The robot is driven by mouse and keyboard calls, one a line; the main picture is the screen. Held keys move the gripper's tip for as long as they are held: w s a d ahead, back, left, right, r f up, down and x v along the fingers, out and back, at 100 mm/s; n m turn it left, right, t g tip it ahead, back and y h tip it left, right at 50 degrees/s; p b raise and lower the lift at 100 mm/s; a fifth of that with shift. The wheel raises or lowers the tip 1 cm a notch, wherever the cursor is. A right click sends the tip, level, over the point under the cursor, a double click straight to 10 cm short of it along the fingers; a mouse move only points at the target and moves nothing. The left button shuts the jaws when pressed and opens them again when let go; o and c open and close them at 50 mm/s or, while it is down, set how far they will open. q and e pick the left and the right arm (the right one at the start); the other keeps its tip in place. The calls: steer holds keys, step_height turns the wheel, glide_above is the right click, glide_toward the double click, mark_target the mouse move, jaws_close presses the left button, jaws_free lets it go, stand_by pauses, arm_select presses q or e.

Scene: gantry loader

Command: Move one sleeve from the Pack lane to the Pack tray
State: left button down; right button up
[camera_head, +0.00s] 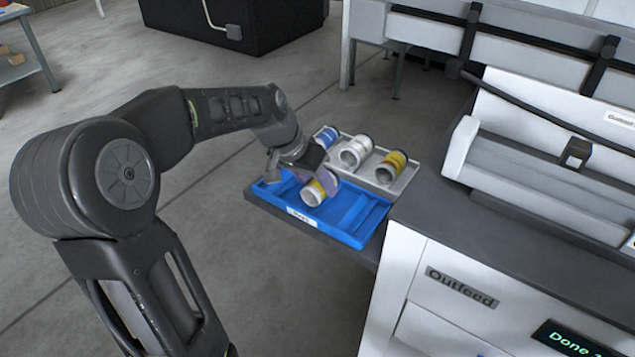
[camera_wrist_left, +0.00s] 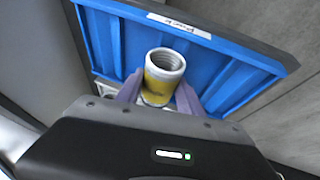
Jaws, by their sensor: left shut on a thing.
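My left gripper (camera_head: 320,181) is shut on a yellow-and-white sleeve (camera_head: 313,194) over the left part of the blue tray (camera_head: 350,216). The tray has ribbed slots and a small white label on its front edge. I cannot tell whether the held sleeve touches the tray floor. In the left wrist view the sleeve (camera_wrist_left: 163,72) sits between the two purple fingers (camera_wrist_left: 158,92), its open threaded end showing, with the blue tray (camera_wrist_left: 225,62) behind it. The other blue tray slots in view look empty. My right gripper is not in view.
Behind the blue tray, a grey tray (camera_head: 403,187) holds a blue-and-white sleeve (camera_head: 327,137), a white sleeve (camera_head: 355,151) and a yellow-banded sleeve (camera_head: 391,166). The white machine marked Outfeed (camera_head: 461,287) stands close on the right. Open floor lies to the left.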

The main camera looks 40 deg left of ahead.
arm_select(q)
steer(key=c, duration=0.7)
jaws_free()
steer(key=v, duration=0.8)
steer(key=shift+b, duration=0.3)
step_height(320, 180, up, 6)
steer(key=p, duration=0.4)
steer(key=shift+p, duration=0.3)
steer(key=shift+f, duration=0.1)
